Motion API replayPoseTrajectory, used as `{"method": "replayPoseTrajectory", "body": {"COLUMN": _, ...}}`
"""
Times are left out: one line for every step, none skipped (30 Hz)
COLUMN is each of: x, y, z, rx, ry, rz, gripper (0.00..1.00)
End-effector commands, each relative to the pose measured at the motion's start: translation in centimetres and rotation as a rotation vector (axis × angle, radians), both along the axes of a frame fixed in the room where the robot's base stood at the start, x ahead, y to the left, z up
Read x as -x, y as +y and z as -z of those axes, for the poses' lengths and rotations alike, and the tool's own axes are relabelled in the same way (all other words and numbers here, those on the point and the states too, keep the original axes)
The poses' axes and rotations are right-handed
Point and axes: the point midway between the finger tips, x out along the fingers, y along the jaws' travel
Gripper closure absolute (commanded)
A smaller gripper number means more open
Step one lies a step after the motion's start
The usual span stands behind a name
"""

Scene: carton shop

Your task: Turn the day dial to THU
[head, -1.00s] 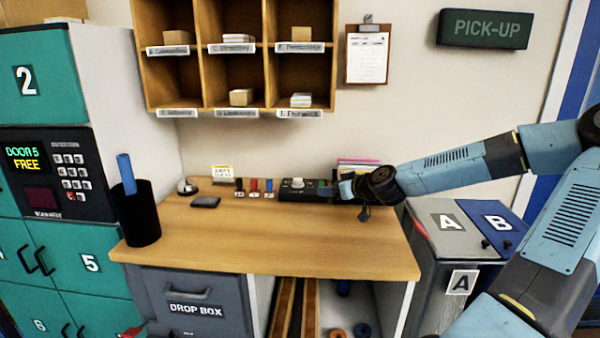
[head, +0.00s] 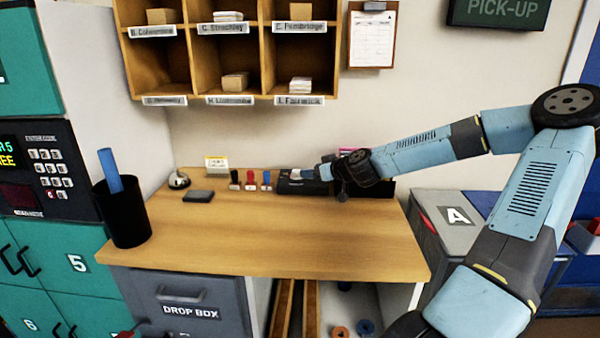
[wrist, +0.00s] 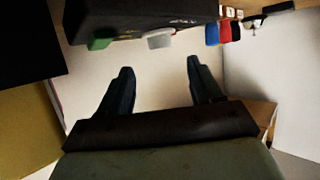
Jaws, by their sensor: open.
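The dark box that appears to carry the day dial (head: 290,188) sits at the back of the wooden counter, partly hidden by my gripper. In the wrist view the box (wrist: 140,16) hangs in from the top edge, seen upside down. A pale knob (wrist: 160,38), likely the dial, sticks out of it, with a green part (wrist: 99,43) beside it. Day markings cannot be read. My gripper (head: 308,173) is over the box's right part. In the wrist view its fingers (wrist: 157,70) are apart and empty, with the knob beyond the tips and apart from them.
Several stamps (head: 251,181) stand just left of the box. A dark pad (head: 198,196), a bell (head: 178,180) and a black cup (head: 128,214) are further left. Pigeonholes (head: 234,101) hang above. The counter's front (head: 270,245) is clear.

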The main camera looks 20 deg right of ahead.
Motion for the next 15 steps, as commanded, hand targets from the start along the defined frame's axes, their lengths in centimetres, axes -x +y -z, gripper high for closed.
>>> {"method": "replayPoseTrajectory", "body": {"x": -0.7, "y": 0.4, "z": 0.3, "rx": -0.003, "ry": 0.000, "rz": -0.001, "gripper": 0.35}}
{"method": "replayPoseTrajectory", "body": {"x": -1.0, "y": 0.6, "z": 0.4, "rx": -0.004, "ry": 0.000, "rz": 0.000, "gripper": 0.35}}
{"method": "replayPoseTrajectory", "body": {"x": -1.5, "y": 0.8, "z": 0.7, "rx": -0.002, "ry": 0.000, "rz": -0.001, "gripper": 0.35}}
{"method": "replayPoseTrajectory", "body": {"x": -1.8, "y": 1.0, "z": 0.8, "rx": -0.002, "ry": 0.000, "rz": -0.001, "gripper": 0.35}}
{"method": "replayPoseTrajectory", "body": {"x": -2.2, "y": 1.2, "z": 1.0, "rx": -0.003, "ry": 0.000, "rz": -0.001, "gripper": 0.35}}
{"method": "replayPoseTrajectory", "body": {"x": -2.6, "y": 1.5, "z": 1.2, "rx": -0.002, "ry": 0.000, "rz": -0.001, "gripper": 0.35}}
{"method": "replayPoseTrajectory", "body": {"x": -3.0, "y": 1.6, "z": 1.4, "rx": -0.003, "ry": 0.000, "rz": -0.002, "gripper": 0.35}}
{"method": "replayPoseTrajectory", "body": {"x": -3.4, "y": 1.8, "z": 1.5, "rx": -0.004, "ry": 0.001, "rz": -0.002, "gripper": 0.35}}
{"method": "replayPoseTrajectory", "body": {"x": -3.8, "y": 2.1, "z": 1.7, "rx": -0.003, "ry": 0.000, "rz": -0.002, "gripper": 0.35}}
{"method": "replayPoseTrajectory", "body": {"x": -4.2, "y": 2.2, "z": 1.9, "rx": -0.002, "ry": 0.000, "rz": -0.001, "gripper": 0.35}}
{"method": "replayPoseTrajectory", "body": {"x": -4.5, "y": 2.4, "z": 2.1, "rx": -0.002, "ry": 0.001, "rz": -0.001, "gripper": 0.35}}
{"method": "replayPoseTrajectory", "body": {"x": -4.9, "y": 2.6, "z": 2.3, "rx": -0.003, "ry": 0.001, "rz": -0.002, "gripper": 0.35}}
{"method": "replayPoseTrajectory", "body": {"x": -5.2, "y": 2.7, "z": 2.4, "rx": -0.004, "ry": 0.001, "rz": -0.001, "gripper": 0.35}}
{"method": "replayPoseTrajectory", "body": {"x": -5.5, "y": 2.8, "z": 2.5, "rx": -0.002, "ry": 0.000, "rz": 0.000, "gripper": 0.35}}
{"method": "replayPoseTrajectory", "body": {"x": -5.8, "y": 3.0, "z": 2.6, "rx": -0.002, "ry": 0.000, "rz": -0.001, "gripper": 0.35}}
